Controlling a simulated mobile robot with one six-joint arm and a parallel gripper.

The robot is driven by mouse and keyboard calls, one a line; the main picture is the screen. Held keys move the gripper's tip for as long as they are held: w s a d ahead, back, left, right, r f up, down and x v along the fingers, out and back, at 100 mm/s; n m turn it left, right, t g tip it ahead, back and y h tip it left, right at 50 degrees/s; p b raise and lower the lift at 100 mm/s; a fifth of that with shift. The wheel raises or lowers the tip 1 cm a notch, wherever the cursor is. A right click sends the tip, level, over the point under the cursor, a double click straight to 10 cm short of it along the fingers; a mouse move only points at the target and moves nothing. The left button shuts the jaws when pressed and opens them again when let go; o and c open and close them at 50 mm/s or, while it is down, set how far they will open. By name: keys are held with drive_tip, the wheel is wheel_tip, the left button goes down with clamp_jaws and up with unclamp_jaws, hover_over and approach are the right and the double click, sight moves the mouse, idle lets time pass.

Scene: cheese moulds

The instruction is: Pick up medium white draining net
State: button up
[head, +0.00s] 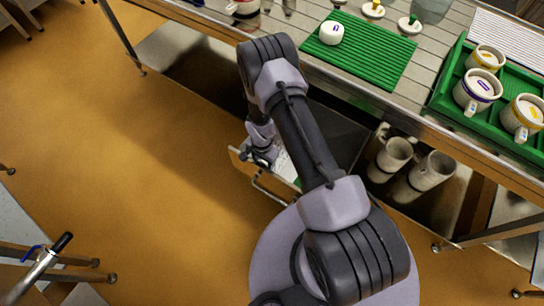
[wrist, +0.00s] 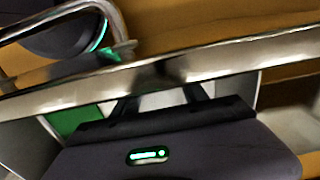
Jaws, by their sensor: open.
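An open drawer (head: 240,160) under the worktable holds a white thing (head: 287,165), partly hidden by my arm. It may be a draining net, but its size and shape cannot be made out. My gripper (head: 264,158) is low at the drawer, beside or over the white thing. In the wrist view my two dark fingers are apart (wrist: 160,96), with a white patch (wrist: 162,101) showing between them. A green thing (wrist: 80,121) lies left of the fingers. Nothing is visibly held. The fingertips are partly hidden behind the bright metal edge (wrist: 180,68).
The drawer's handle (head: 268,190) faces my base. Large pale cups (head: 395,155) stand on the lower shelf to the right. The worktable above bears a green ribbed mat (head: 370,55) with a white mould (head: 331,33) and a green tray (head: 443,92) of moulds.

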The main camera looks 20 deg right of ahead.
drive_tip(key=shift+r, duration=0.1)
drive_tip(key=shift+c, duration=0.4)
clamp_jaws()
drive_tip(key=shift+r, duration=0.15)
